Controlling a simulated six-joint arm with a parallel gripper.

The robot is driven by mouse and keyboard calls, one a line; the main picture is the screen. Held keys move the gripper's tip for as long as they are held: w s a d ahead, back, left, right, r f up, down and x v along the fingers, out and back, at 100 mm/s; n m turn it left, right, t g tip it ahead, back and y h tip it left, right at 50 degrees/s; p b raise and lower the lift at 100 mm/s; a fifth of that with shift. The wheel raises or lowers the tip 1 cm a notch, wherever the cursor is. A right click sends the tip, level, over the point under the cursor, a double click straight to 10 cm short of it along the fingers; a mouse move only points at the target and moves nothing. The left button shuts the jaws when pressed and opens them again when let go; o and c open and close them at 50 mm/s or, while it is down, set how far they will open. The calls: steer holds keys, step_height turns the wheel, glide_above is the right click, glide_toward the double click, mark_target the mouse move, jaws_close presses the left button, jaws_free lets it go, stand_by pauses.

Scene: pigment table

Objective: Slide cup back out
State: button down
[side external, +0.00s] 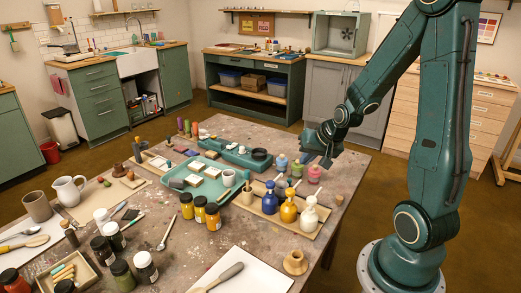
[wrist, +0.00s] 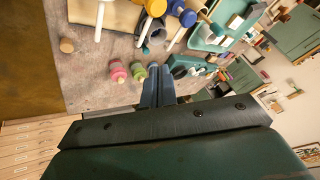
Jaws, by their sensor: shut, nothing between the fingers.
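My gripper (side external: 325,157) is shut and empty at the right side of the table, behind the pink-lidded pot. In the wrist view its closed fingers (wrist: 158,75) point towards the table, beside the green-lidded pot. Which cup the task means is unclear. A small pale grey cup (side external: 228,178) stands upright at the right end of the teal tray (side external: 183,171). A grey cup (side external: 247,196) with a brush is at the back end of the wooden bottle tray. A dark round piece (side external: 260,154) sits at the right end of a second teal holder (side external: 232,153). My gripper is apart from these.
Small pots with pink (side external: 314,171), green (side external: 296,166) and other lids stand close to my gripper. Blue (side external: 270,200), yellow (side external: 288,208) and white (side external: 309,216) bottles stand on the wooden tray. The table's right back edge has bare room.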

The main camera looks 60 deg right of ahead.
steer(key=s+d+f+m+h, duration=0.1)
steer(key=s+d+f+m, duration=0.2)
steer(key=d+f, duration=0.4)
steer(key=shift+d+f+m, duration=0.15)
steer(key=shift+f+m, duration=0.05)
steer(key=shift+m, duration=0.5)
steer(key=shift+w+f, duration=0.1)
steer(key=x, duration=1)
steer(key=shift+d, duration=0.1)
steer(key=w, duration=0.2)
steer(key=shift+w+a, duration=0.2)
steer(key=shift+w, duration=0.15)
steer(key=shift+w+a, duration=0.1)
steer(key=shift+w, duration=0.45)
steer(key=shift+w, duration=0.1)
